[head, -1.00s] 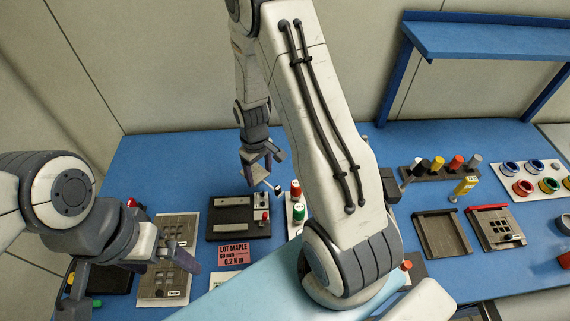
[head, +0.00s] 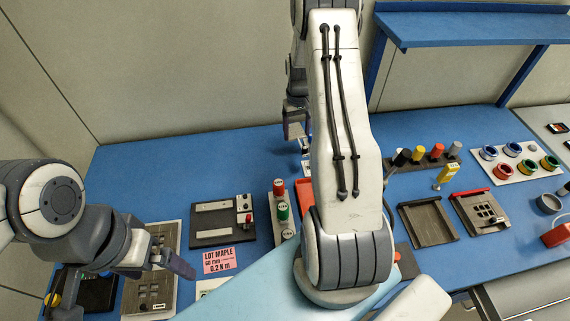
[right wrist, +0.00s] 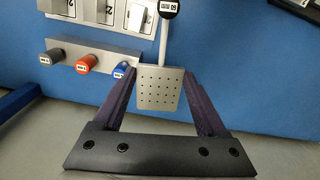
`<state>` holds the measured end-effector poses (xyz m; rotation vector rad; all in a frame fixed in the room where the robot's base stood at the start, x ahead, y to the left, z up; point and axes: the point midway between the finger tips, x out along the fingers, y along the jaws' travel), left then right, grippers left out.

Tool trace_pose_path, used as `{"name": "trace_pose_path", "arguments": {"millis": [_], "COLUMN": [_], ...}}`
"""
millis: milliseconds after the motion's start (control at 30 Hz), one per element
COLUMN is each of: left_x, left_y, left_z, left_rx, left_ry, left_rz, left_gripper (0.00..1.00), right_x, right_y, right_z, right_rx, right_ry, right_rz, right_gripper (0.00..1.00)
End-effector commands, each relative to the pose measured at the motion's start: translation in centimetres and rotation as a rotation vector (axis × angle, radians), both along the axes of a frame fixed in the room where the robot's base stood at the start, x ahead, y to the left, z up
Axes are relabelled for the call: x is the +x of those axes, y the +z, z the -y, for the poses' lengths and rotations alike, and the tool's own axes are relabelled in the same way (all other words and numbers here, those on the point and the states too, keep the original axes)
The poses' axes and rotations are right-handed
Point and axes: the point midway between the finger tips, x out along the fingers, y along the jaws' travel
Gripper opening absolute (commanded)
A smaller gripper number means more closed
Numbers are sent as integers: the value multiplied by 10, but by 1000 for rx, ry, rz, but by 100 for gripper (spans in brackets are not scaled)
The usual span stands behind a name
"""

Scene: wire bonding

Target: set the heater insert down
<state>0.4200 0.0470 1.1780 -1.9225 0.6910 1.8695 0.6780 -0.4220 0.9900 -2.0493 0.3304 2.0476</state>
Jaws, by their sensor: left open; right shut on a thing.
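The heater insert (right wrist: 157,88) is a small silver plate with a grid of holes, with a pale rod and a dark labelled knob (right wrist: 169,8) in line beyond it. In the right wrist view my right gripper (right wrist: 156,78) is shut on it, one finger along each side. In the head view my right gripper (head: 296,122) is over the back of the blue bench, partly hidden by my own arm.
A pink LOT MAPLE card (head: 219,259) lies near a dark fixture (head: 222,222). A rack (head: 428,161) of coloured knobs stands right of my arm, with an empty tray (head: 428,222) in front of it. A blue shelf (head: 470,28) overhangs the back right.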

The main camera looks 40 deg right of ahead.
Motion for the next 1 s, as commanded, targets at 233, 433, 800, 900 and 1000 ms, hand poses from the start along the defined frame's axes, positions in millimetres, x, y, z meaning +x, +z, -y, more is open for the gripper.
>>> {"name": "trace_pose_path", "arguments": {"millis": [233, 433, 800, 900, 1000], "left_x": [0, 0, 0, 0, 0], "left_y": [-7, -27, -57, -58, -64], "left_z": [0, 0, 0, 0, 0], "left_rx": [0, 0, 0, 0, 0], "left_ry": [-15, -16, -18, -18, -18], "left_rz": [1, 1, 2, 2, 2], "left_gripper": [100, 100, 100, 100, 100], "right_x": [0, 14, 41, 43, 43], "right_y": [-2, -28, -66, -68, -75], "right_z": [31, -2, -67, -72, -73], "right_rx": [0, 0, 0, 0, 0], "right_ry": [-129, -127, -129, -130, -132], "right_rz": [-1, -1, 1, 1, 0], "right_gripper": [12, 12, 12, 12, 12]}}
